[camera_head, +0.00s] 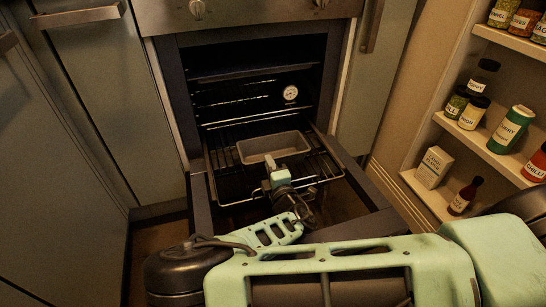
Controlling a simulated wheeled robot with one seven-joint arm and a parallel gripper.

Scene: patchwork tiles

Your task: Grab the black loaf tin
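A loaf tin (285,144) sits upright on the pulled-out wire rack of the open oven. It looks dull grey rather than black, with a rectangular open top. Its inside looks empty. My gripper (270,160) is at the near side of the tin, with its tip close to the near rim. I cannot tell whether it touches the rim or whether its fingers are open or shut, as the arm hides them from this view. Part of the near wall of the tin is hidden behind the gripper.
The oven rack (228,184) extends toward me over the lowered dark oven door (371,192). A round thermometer (290,93) hangs inside the oven. Cabinets flank the oven. Shelves with spice jars (510,129) and a small white box (434,167) stand at the right.

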